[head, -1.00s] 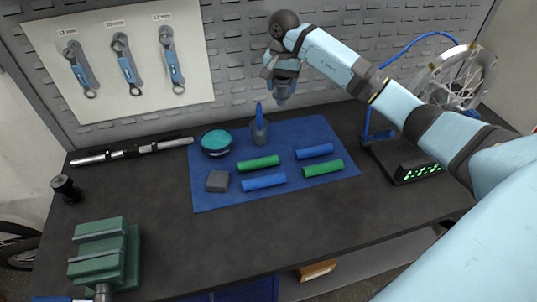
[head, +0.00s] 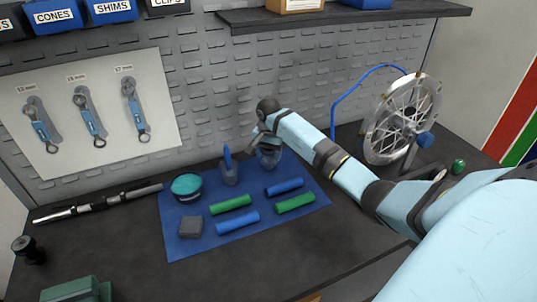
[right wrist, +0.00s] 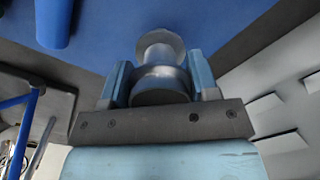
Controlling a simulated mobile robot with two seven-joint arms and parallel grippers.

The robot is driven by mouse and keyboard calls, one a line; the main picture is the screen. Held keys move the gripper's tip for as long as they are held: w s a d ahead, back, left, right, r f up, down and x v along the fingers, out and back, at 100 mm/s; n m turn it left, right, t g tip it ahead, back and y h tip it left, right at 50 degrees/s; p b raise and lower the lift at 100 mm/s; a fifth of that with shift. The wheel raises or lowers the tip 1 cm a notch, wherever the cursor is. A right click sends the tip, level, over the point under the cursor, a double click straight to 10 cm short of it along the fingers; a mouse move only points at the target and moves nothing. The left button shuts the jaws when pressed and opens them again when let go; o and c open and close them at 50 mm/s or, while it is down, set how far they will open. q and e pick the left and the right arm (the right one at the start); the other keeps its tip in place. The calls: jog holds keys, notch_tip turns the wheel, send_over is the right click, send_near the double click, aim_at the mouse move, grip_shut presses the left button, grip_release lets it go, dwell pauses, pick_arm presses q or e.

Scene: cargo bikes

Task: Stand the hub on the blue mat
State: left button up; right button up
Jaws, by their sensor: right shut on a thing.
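The hub (right wrist: 160,75) is a grey metal cylinder with wider flanges, held between the two pale blue fingers of my right gripper (right wrist: 160,84) in the right wrist view. In the head view my right gripper (head: 267,152) is at the back edge of the blue mat (head: 180,248), with the hub (head: 269,160) low in it and partly covered. The hub looks roughly upright. I cannot tell whether it touches the mat. My left gripper is not in view.
On the mat are a grey cup (head: 229,176) with a blue tool, a teal-topped tin (head: 187,185), a grey block (head: 190,227), and green (head: 230,204) and blue (head: 238,222) grips. A wheel (head: 402,120) stands at the right.

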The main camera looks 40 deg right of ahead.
jog(key=shift+f, duration=0.3)
jog(key=shift+f, duration=0.1)
jog(key=shift+f, duration=0.1)
jog(key=o, duration=1)
jog(key=shift+o, duration=0.2)
